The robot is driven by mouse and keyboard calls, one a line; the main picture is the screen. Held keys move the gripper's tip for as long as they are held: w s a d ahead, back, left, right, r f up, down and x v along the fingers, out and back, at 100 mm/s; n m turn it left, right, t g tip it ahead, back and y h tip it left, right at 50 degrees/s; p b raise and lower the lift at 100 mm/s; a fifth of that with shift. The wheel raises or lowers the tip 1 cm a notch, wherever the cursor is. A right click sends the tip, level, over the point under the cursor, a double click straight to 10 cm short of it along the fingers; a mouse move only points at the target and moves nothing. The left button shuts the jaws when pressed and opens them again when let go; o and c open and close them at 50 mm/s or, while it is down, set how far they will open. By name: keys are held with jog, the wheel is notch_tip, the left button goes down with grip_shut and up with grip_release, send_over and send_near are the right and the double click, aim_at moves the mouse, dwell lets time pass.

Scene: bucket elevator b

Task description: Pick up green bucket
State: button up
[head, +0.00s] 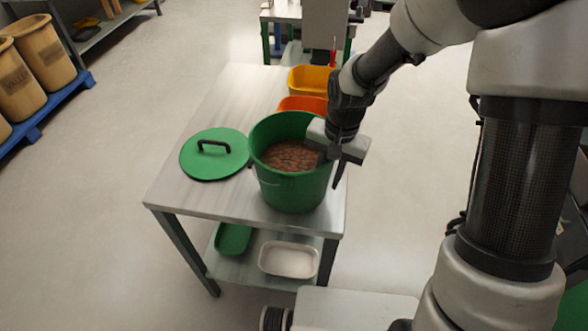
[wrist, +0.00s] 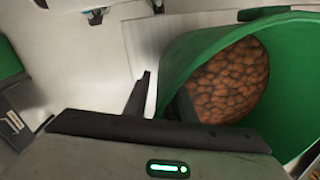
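The green bucket (head: 291,188), filled with brown pellets (head: 290,157), stands upright on the metal table near its front right corner. My gripper (head: 331,168) is at the bucket's right rim, pointing down. In the wrist view, my gripper (wrist: 165,88) is open, one finger outside the bucket (wrist: 210,62) and the other inside it. The bucket's wall lies between the fingers, with a gap visible on the outer side. The inner fingertip is mostly hidden in the head view. The thin handle hangs at the bucket's left side.
A green lid (head: 214,160) with a black handle lies left of the bucket on the table (head: 222,108). Orange (head: 303,103) and yellow (head: 311,78) bins stand behind it. Green (head: 233,238) and white (head: 288,261) trays sit on the lower shelf.

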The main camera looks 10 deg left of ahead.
grip_shut()
dwell(1.2)
jog(key=shift+w+r, duration=0.1)
jog(key=shift+r, duration=0.1)
